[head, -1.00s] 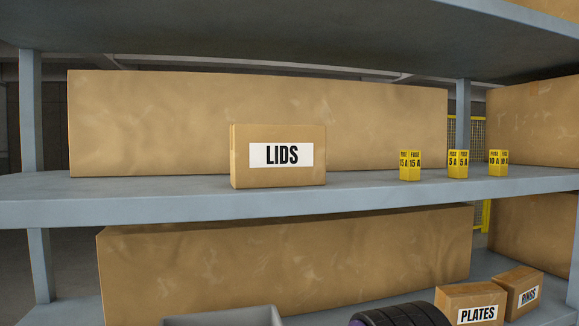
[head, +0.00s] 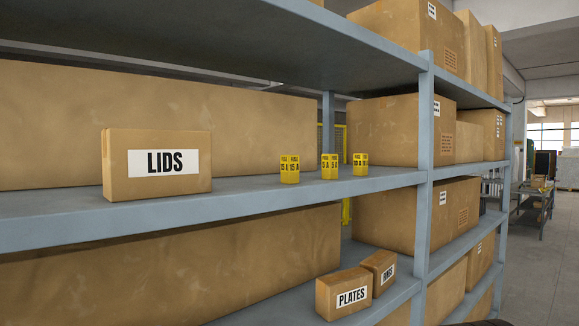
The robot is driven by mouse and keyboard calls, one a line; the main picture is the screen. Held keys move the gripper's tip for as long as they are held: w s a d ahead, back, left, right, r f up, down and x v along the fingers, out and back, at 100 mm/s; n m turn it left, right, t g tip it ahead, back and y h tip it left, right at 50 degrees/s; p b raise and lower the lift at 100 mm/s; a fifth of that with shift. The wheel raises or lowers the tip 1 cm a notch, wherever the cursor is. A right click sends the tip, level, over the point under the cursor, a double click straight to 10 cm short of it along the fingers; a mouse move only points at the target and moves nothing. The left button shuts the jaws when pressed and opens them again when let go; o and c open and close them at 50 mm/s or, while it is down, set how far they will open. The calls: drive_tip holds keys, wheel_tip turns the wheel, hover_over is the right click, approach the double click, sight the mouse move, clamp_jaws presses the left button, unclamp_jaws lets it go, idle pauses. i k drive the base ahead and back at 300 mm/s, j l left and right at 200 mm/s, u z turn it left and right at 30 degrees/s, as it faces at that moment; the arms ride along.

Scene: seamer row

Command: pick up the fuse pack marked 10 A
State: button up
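Three small yellow fuse packs stand upright in a row on the middle shelf in the head view. The rightmost pack (head: 360,164) was legibly marked 10 A a second ago; its print is small now. The middle pack (head: 329,167) is marked 5 A. The left pack (head: 290,169) is marked 15 A and stands nearest the LIDS box. All three are apart from each other near the shelf's right part.
A LIDS box (head: 157,165) stands on the same shelf (head: 240,205), left of the packs. A grey upright post (head: 424,150) stands right of them. PLATES (head: 344,294) and RINGS (head: 379,272) boxes sit on the shelf below. An aisle opens at far right.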

sight(360, 160)
drive_tip(key=z, duration=0.25)
drive_tip(key=u, duration=1.1)
drive_tip(key=l+u, duration=0.15)
drive_tip(key=u, duration=0.35)
drive_tip(key=l+u, duration=0.1)
drive_tip(key=u, duration=0.35)
drive_tip(key=l, duration=0.9)
drive_tip(key=k, duration=0.05)
